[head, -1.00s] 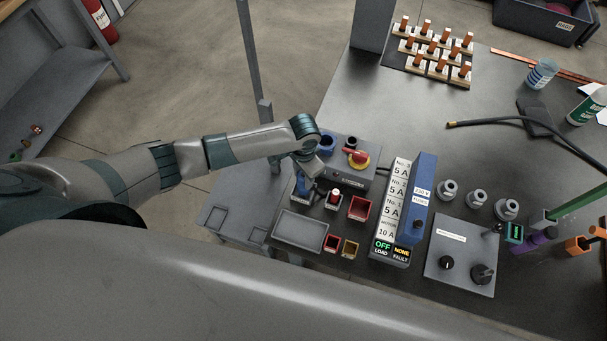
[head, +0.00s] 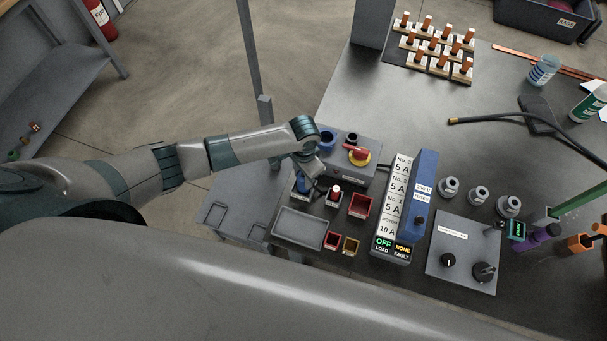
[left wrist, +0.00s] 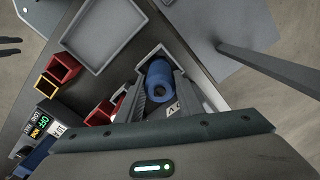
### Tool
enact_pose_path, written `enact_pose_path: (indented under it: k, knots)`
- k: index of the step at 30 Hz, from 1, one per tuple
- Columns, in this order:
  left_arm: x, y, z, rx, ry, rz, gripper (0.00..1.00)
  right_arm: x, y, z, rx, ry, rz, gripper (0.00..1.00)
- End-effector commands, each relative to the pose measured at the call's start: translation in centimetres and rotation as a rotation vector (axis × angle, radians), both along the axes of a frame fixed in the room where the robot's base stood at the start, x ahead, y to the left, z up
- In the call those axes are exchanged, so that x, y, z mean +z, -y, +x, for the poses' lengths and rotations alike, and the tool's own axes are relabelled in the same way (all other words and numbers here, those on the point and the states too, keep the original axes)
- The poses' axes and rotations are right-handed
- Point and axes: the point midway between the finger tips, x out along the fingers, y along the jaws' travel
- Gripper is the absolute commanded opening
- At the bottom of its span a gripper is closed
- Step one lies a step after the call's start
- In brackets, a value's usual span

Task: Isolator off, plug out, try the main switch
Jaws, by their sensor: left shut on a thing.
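My left gripper (head: 305,176) is at the left end of the row of small bins, pointing down. In the left wrist view its dark fingers (left wrist: 161,90) are shut on a round blue plug (left wrist: 158,76), at the mouth of a small grey holder (left wrist: 145,50). The fingers hide part of the plug, so I cannot tell how deep it sits. The isolator (head: 358,154) has a red handle on a yellow plate, on a grey box (head: 345,170). A blue socket (head: 326,138) on that box looks empty. A grey panel (head: 463,255) carries black knobs. My right gripper is out of view.
The display (head: 392,247) reads OFF for load and NONE for fault. A grey tray (head: 299,228) and red bins (head: 360,205) lie close to the gripper. A blue fuse cover (head: 424,185) stands right of them.

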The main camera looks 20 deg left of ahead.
Motion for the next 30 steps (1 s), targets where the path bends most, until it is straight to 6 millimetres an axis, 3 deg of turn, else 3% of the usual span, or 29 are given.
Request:
enact_pose_path:
  k: [5,6,8,20,30]
  knots:
    - [-0.5,0.0,0.0,0.000,0.000,0.000,0.06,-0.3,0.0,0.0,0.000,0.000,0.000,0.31]
    - [-0.4,0.0,0.0,-0.001,0.001,-0.001,0.43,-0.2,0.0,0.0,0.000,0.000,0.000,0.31]
    - [-0.4,0.0,0.0,-0.001,0.001,-0.001,0.55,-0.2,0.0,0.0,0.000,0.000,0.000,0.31]
    - [-0.2,0.0,0.0,0.000,0.001,-0.001,0.55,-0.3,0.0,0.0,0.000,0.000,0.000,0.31]
    - [2.9,0.0,0.1,-0.002,0.004,-0.002,0.55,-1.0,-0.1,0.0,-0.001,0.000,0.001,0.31]
